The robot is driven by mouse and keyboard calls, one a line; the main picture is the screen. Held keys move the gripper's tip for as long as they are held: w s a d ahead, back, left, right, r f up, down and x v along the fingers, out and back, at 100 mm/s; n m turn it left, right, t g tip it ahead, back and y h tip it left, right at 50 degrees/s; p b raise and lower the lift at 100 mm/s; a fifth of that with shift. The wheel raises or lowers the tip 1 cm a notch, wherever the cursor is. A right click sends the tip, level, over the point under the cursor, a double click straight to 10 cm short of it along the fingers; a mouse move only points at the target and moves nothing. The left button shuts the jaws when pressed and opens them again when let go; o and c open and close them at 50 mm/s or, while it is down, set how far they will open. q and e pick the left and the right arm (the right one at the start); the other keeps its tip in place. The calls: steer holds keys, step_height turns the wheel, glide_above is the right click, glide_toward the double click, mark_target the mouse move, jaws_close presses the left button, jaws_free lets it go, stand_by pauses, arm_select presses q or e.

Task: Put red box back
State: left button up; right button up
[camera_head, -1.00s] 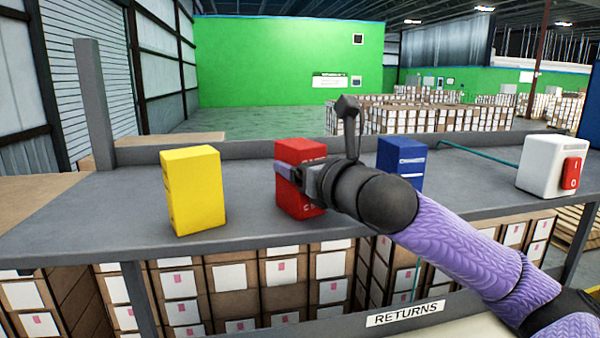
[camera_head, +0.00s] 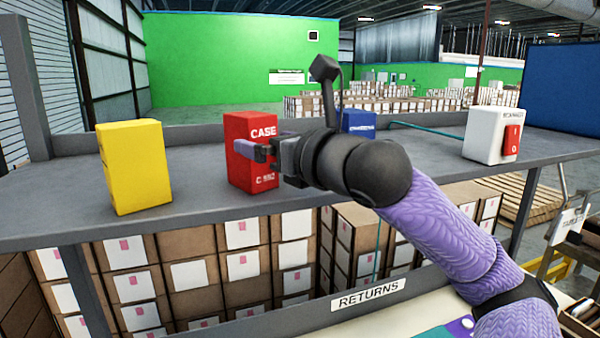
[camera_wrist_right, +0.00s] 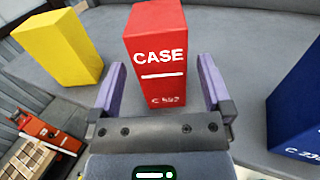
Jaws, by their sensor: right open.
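The red box (camera_head: 252,132), marked CASE, stands upright on the grey shelf (camera_head: 205,190), between the yellow box and the blue box. In the right wrist view the red box (camera_wrist_right: 157,62) stands between the fingers' lines, with its front face toward the gripper. My right gripper (camera_head: 257,150) is open in front of the red box. In the right wrist view the purple fingers (camera_wrist_right: 160,85) lie on either side of the box's lower part, with a gap visible on each side. The arm hides part of the box's right side. My left gripper is not in view.
A yellow box (camera_head: 134,167) stands left of the red one. A blue box (camera_head: 358,121) is partly hidden behind my right arm. A white box with a red switch (camera_head: 492,134) stands at the right.

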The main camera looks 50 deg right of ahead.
steer(key=s+b, duration=0.2)
steer(key=s, duration=0.5)
steer(key=shift+a, duration=0.4)
